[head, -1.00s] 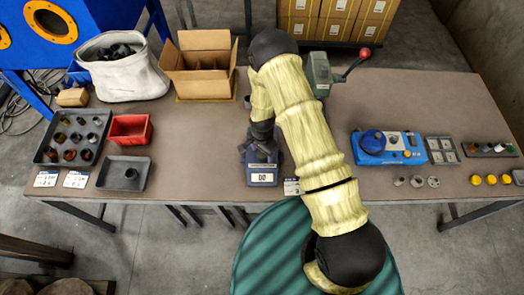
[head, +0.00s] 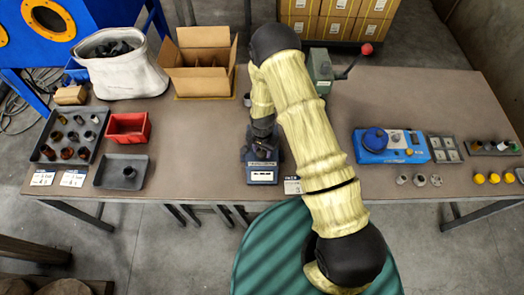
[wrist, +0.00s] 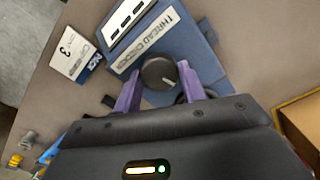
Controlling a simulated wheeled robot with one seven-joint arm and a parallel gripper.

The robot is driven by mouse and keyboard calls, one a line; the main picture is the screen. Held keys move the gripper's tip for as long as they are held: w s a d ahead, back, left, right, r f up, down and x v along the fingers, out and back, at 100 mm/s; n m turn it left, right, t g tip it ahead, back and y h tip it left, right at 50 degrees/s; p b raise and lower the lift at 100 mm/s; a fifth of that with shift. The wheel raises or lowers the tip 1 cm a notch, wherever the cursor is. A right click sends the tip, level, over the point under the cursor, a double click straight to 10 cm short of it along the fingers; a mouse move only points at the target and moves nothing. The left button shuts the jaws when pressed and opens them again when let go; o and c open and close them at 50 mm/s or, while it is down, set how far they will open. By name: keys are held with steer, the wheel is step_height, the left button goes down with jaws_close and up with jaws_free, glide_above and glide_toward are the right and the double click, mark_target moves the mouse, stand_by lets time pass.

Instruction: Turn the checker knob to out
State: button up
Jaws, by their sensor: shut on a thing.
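The blue thread checker (head: 262,174) stands near the front edge of the table, below my gripper. The wrist view shows its body (wrist: 197,48), its "THREAD CHECKER" label, and a white display (wrist: 130,14) with dark bars. The checker knob (wrist: 158,73) is round and dark grey with a short white pointer mark, which points toward the right finger. My gripper (wrist: 160,80) has its two purple fingers on either side of the knob and is shut on it. In the head view my arm hides the knob.
A small card (head: 292,185) lies right of the checker. A green hand press (head: 320,70) stands behind my arm. A blue device (head: 390,147) sits to the right, a red bin (head: 128,127) and a grey tray (head: 103,172) to the left. The table between is mostly clear.

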steer(key=n+b, duration=0.3)
steer(key=n, duration=0.1)
steer(key=shift+f, duration=0.1)
steer(key=n+b, duration=0.2)
steer(key=n, duration=0.3)
steer(key=n+b, duration=0.2)
steer(key=n, duration=0.2)
steer(key=shift+n, duration=0.3)
steer(key=n, duration=0.3)
steer(key=shift+n+b, duration=0.3)
steer(key=shift+b, duration=0.05)
steer(key=n, duration=0.3)
steer(key=shift+n, duration=0.3)
steer(key=n, duration=0.4)
steer(key=shift+r+n, duration=0.2)
steer(key=shift+n, duration=0.1)
steer(key=n+p, duration=0.1)
steer(key=n, duration=0.2)
steer(key=shift+n, duration=0.3)
steer(key=shift+w+n+p, duration=0.1)
steer(key=shift+n+p, duration=0.5)
steer(key=shift+n, duration=1.2)
